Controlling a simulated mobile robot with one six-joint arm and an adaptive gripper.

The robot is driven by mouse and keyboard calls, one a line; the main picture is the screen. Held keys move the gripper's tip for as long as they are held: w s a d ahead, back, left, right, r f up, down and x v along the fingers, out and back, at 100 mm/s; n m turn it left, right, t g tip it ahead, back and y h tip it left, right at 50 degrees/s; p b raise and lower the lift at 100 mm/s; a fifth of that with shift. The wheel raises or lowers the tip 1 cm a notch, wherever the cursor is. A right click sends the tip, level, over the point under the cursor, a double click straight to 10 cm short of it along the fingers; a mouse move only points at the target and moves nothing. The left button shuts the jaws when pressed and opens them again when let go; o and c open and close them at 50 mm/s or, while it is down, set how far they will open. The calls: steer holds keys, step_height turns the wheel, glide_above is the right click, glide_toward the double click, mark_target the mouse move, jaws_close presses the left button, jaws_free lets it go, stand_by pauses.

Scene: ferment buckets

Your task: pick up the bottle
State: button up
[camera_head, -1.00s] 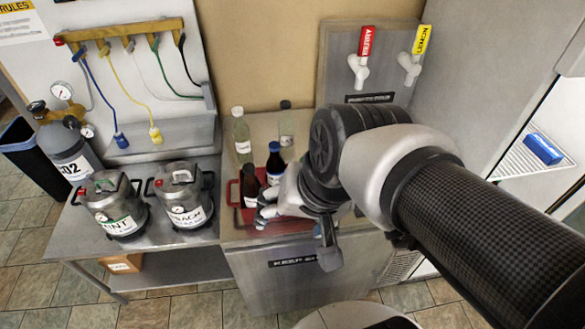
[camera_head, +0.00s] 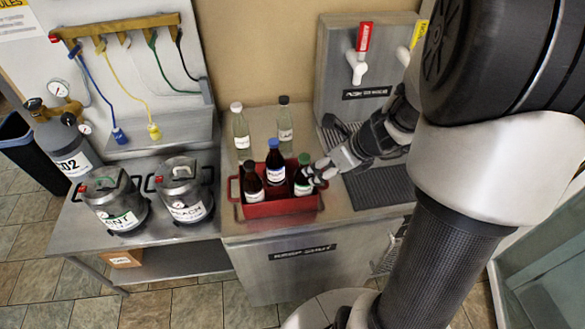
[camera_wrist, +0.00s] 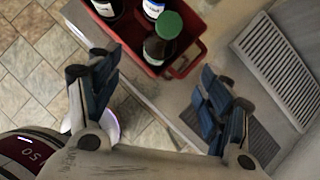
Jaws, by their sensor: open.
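A red carrier (camera_head: 283,208) on the steel counter holds three dark bottles. They are a green-capped bottle (camera_head: 303,178) at its right end, a blue-capped bottle (camera_head: 275,168) in the middle and a black-capped bottle (camera_head: 252,185) at the left. My gripper (camera_head: 325,172) is open at the right end of the carrier, close to the green-capped bottle. In the wrist view, the green-capped bottle (camera_wrist: 157,48) shows ahead, between the spread fingers of my gripper (camera_wrist: 160,75). I cannot tell whether a finger touches it.
Two clear bottles, one white-capped (camera_head: 241,133) and one black-capped (camera_head: 285,125), stand behind the carrier. A tap panel (camera_head: 350,95) and a drip grate (camera_head: 380,187) are to the right. Steel kegs (camera_head: 186,192) stand on the lower table at left.

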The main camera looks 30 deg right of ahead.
mark_target(303, 176)
steer(key=b+x, duration=0.6)
steer(key=x, duration=0.8)
steer(key=shift+r, duration=0.2)
steer(key=shift+c, duration=0.4)
steer(key=c, duration=1.5)
steer(key=shift+d, duration=0.1)
steer(key=shift+c, duration=0.2)
steer(key=shift+r, duration=0.15)
